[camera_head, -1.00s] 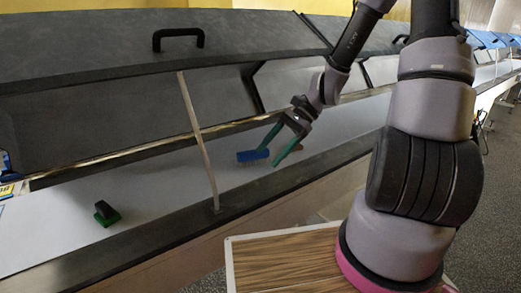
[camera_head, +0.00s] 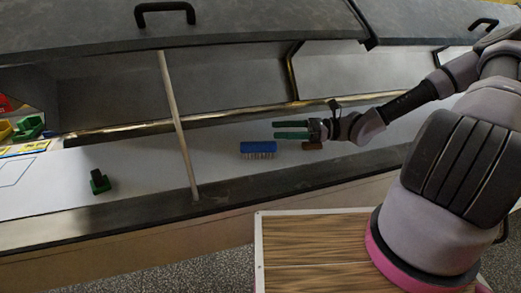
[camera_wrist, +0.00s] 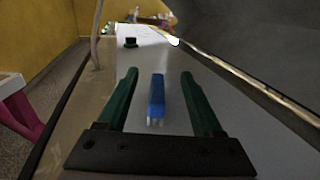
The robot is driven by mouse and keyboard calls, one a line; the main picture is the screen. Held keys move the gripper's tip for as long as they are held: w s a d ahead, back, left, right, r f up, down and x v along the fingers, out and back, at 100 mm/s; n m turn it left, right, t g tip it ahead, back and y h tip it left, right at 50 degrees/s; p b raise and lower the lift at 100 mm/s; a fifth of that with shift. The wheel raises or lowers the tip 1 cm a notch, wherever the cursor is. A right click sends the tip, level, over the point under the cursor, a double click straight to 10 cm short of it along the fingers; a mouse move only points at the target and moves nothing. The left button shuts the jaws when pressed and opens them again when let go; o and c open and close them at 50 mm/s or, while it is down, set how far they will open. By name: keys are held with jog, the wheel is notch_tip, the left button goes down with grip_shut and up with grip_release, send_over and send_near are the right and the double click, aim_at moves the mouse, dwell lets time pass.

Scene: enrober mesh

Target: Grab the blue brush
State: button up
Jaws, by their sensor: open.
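The blue brush (camera_head: 258,147) lies on the white belt in the head view, its pale bristles showing along the near side. In the wrist view the blue brush (camera_wrist: 157,97) lies lengthwise between my two green fingers, with clear space on both sides. My gripper (camera_head: 291,130) is open and empty, with its fingers pointing left, just right of and slightly behind the brush in the head view. The open gripper also fills the lower part of the wrist view (camera_wrist: 159,85). The fingers do not visibly touch the brush.
A small green-and-black brush (camera_head: 100,182) lies left on the belt, beyond a thin upright post (camera_head: 178,120). Raised grey covers (camera_head: 230,22) with handles overhang the back. Colored items (camera_head: 28,127) lie far left.

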aim_at(257, 143)
notch_tip(257, 143, down, 5)
jog(key=shift+a+r, duration=0.15)
jog(key=shift+r, duration=0.05)
jog(key=a, duration=0.7)
jog(key=shift+a+r, duration=0.1)
jog(key=shift+a, duration=0.05)
grip_shut()
